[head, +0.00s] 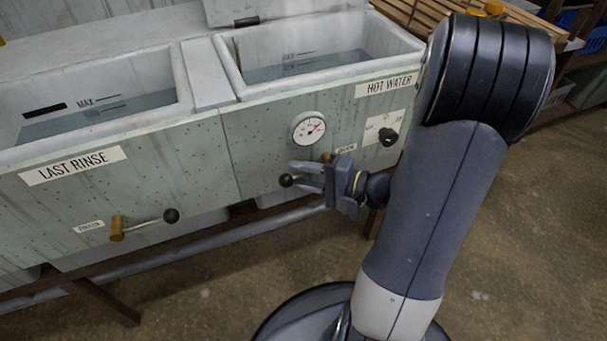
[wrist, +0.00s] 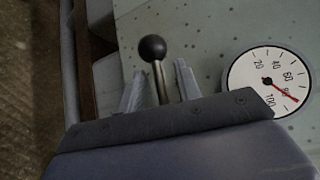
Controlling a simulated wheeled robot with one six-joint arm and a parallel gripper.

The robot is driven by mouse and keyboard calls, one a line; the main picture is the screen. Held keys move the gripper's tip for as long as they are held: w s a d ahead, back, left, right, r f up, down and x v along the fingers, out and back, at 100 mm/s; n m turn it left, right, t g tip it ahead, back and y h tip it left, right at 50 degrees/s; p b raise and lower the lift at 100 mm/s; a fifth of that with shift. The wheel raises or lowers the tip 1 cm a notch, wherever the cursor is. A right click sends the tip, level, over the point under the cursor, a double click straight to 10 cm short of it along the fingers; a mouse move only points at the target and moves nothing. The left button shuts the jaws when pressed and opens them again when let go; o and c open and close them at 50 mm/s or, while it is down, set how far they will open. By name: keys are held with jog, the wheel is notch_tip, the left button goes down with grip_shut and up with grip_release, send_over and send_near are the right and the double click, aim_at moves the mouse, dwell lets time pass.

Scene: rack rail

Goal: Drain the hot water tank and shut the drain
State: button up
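The hot water tank (head: 262,135) is the right-hand basin, and water (head: 305,66) is visible in it. Its drain lever has a black ball knob (head: 286,181) below the dial; a brass fitting (head: 326,157) shows behind my gripper. My gripper (head: 307,176) is in front of the tank with its fingers toward the lever. In the wrist view the lever's knob (wrist: 152,48) and metal rod stand between the two open fingers (wrist: 160,88), with a gap on each side. Where the rod meets the valve is hidden in both views.
A dial (head: 308,128) on the tank front reads around 80 in the wrist view. A black control knob (head: 388,137) is right of it. The last rinse tank (head: 60,200) stands to the left with its own drain lever (head: 145,223). Bare floor lies in front.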

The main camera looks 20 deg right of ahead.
grip_shut()
dwell(0.6)
